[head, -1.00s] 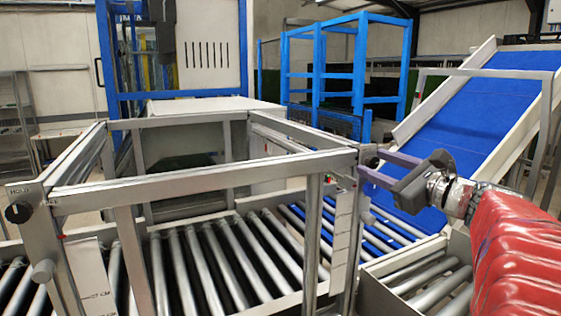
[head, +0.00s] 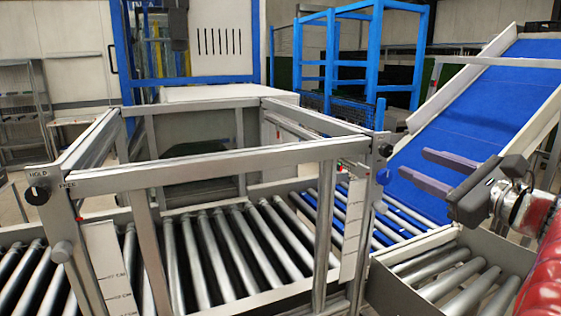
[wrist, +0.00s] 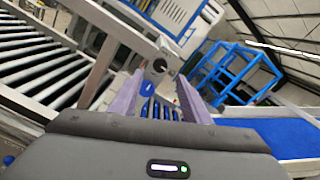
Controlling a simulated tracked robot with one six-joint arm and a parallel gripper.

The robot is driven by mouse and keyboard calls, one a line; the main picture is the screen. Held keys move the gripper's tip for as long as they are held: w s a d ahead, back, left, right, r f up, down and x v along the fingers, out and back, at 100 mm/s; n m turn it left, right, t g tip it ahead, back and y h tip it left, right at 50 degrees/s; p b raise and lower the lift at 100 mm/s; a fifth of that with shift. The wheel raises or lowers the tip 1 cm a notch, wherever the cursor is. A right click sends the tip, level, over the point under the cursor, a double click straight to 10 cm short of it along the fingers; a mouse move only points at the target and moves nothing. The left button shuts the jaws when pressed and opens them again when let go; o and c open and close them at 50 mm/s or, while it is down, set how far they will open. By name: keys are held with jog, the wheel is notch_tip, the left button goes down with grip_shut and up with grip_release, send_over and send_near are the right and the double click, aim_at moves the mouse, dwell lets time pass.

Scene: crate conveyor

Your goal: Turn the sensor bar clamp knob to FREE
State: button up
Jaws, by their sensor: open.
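A black round knob (head: 36,195) with a pale pointer mark sits on the frame's left front corner post. The plate around it reads HOLD at upper left and FREE at right; the pointer seems to lean toward HOLD. Another dark knob (head: 385,150) is on the right corner post, with a blue round part (head: 383,176) just below it. My gripper (head: 412,163) is open and empty, its purple fingers pointing left, right of that post and apart from it. In the wrist view, the dark knob (wrist: 160,66) and blue part (wrist: 147,88) show between the fingers.
The grey metal frame (head: 220,167) stands over a roller conveyor (head: 215,255). White scale strips (head: 108,265) hang from it. A blue inclined belt (head: 480,110) rises at the right, and a grey-walled roller section (head: 410,285) lies below my gripper.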

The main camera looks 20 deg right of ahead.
jog(key=shift+s, duration=2.6)
